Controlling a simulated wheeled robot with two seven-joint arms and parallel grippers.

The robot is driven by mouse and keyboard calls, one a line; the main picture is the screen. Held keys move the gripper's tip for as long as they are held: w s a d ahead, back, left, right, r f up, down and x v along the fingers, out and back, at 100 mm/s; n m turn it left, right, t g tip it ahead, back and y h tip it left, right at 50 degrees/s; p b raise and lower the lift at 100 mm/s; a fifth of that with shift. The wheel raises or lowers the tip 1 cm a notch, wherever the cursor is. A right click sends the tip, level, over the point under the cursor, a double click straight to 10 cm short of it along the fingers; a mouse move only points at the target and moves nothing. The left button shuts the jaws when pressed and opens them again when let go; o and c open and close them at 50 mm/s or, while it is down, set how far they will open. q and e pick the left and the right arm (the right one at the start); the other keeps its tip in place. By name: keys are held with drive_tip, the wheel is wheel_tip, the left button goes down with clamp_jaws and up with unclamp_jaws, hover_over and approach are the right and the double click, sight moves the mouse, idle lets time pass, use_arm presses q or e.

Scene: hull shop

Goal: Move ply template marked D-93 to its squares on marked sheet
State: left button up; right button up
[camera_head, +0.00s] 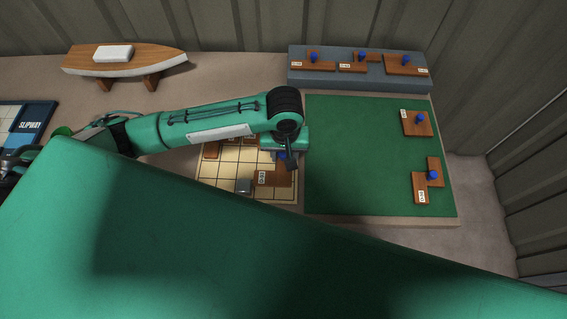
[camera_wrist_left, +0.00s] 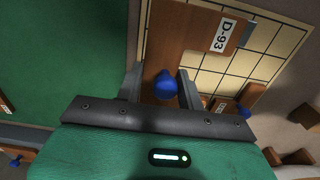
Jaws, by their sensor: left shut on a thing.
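The brown ply template marked D-93 (camera_wrist_left: 185,30) has a blue knob (camera_wrist_left: 165,84) and a white label. In the left wrist view the fingers of my left gripper (camera_wrist_left: 160,88) stand on both sides of the knob, shut on it. In the head view my left gripper (camera_head: 284,160) is over the right part of the marked sheet (camera_head: 228,168), a pale yellow grid. The template (camera_head: 272,181) is below it there, partly hidden by the gripper. I cannot tell whether it touches the sheet. My right gripper is not in view.
A green mat (camera_head: 350,160) on the right holds two knobbed templates at its right side. A grey shelf (camera_head: 358,83) behind carries three more. A boat model (camera_head: 125,66) stands at the back left.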

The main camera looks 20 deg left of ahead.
use_arm(q)
drive_tip(key=shift+f+p, duration=0.3)
drive_tip(key=shift+f, duration=3.3)
drive_tip(key=o, duration=1)
drive_tip(key=shift+f, duration=0.1)
wheel_tip(320, 180, up, 12)
drive_tip(key=shift+r+b, duration=0.15)
drive_tip(key=shift+b, duration=0.65)
